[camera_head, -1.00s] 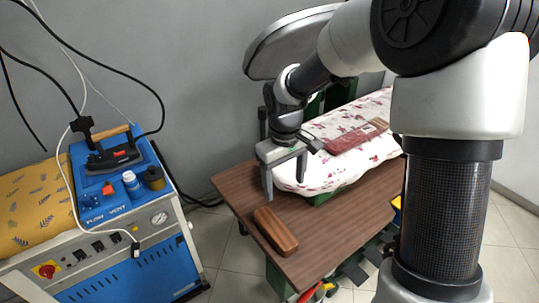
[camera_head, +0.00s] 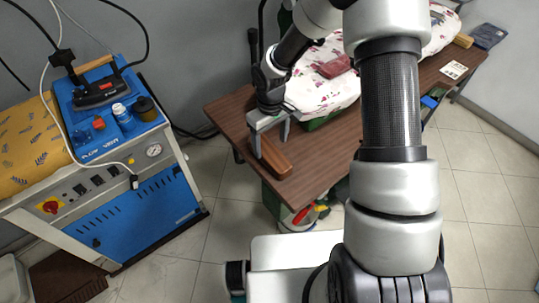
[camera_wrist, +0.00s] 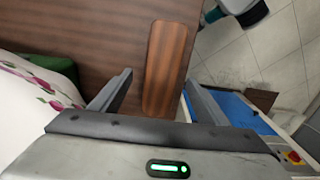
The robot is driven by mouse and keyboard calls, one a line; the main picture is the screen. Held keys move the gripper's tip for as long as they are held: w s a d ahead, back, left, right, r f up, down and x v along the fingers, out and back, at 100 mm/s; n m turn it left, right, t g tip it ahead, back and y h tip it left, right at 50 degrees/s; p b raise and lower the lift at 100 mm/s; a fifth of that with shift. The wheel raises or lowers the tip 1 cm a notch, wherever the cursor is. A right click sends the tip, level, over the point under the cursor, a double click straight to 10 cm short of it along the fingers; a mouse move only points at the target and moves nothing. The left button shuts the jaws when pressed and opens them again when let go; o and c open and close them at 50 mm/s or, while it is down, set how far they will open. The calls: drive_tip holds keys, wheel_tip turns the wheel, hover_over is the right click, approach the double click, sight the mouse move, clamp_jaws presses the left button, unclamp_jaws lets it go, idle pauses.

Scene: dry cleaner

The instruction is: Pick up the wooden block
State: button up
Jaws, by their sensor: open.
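The wooden block (camera_head: 275,158) is a long reddish-brown piece with rounded ends. It lies on the brown table (camera_head: 316,165) near the table's front left corner. In the wrist view the block (camera_wrist: 166,68) stretches away from me, with its near end close to the space between the fingers. My gripper (camera_head: 271,147) is open and empty, and hangs over the block's far end in the head view. In the wrist view the two fingers of my gripper (camera_wrist: 155,95) stand apart, one on each side of the block's line. I cannot tell the exact height above it.
A floral padded board (camera_head: 325,85) with a dark red folded item (camera_head: 336,66) lies behind my gripper. A blue and white ironing station (camera_head: 130,165) with an iron stands at the left. The table's front right part is clear.

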sight(270, 151)
wheel_tip(270, 151, down, 5)
drive_tip(key=shift+a+f, duration=0.1)
drive_tip(key=shift+a, duration=0.05)
drive_tip(key=c, duration=1.4)
wheel_tip(270, 151, up, 10)
drive_tip(key=shift+r, duration=0.15)
drive_tip(key=o, duration=0.7)
drive_tip(key=shift+c, duration=1.6)
